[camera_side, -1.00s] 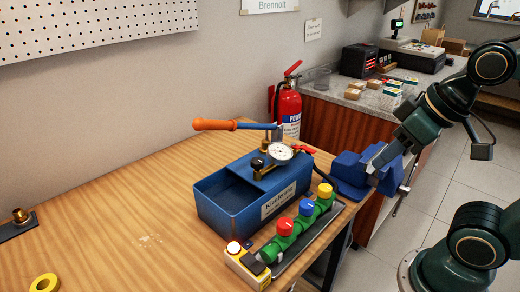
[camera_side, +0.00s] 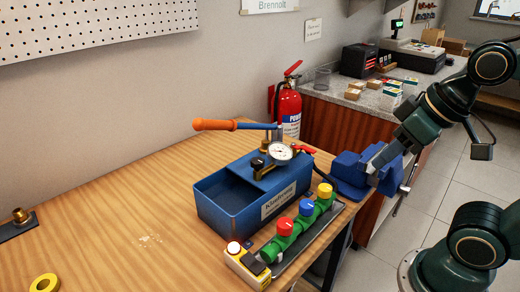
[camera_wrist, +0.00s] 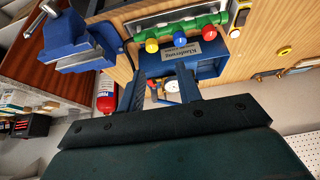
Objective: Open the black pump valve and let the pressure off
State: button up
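The blue test pump (camera_side: 235,212) stands on the wooden bench, with an orange-handled lever (camera_side: 215,125) along its top. A small black valve knob (camera_side: 257,163) sits on the pump's brass fitting, just left of the round gauge (camera_side: 280,152). The gauge needle is too small to read. My gripper (camera_side: 373,166) is to the right of the pump, in front of the blue vise, and apart from the knob. In the wrist view, my gripper's two fingers (camera_wrist: 160,75) are spread with nothing held. The gauge (camera_wrist: 171,87) shows between them; I cannot make out the black knob there.
The blue vise (camera_side: 350,170) is at the bench's right end. A fire extinguisher (camera_side: 288,108) stands behind. The bench's left middle is mostly clear.

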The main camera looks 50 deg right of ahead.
jog(key=shift+o, duration=0.3)
jog(key=w+a+r+m+g+h, duration=0.15)
jog(key=w+r+m, duration=0.35)
jog(key=w, duration=0.8)
jog(key=m+h, duration=0.2)
jog(key=m, duration=0.2)
send_near(258, 160)
notch_tip(258, 160, up, 5)
jog(key=a, duration=0.1)
jog(key=shift+s+a+r+g, duration=0.2)
jog(key=shift+s+a+g, duration=0.05)
jog(key=shift+s+g, duration=0.2)
jog(key=shift+f, duration=0.1)
jog(key=x, duration=1.3)
jog(key=shift+w+f, duration=0.15)
jog(key=shift+f, duration=0.15)
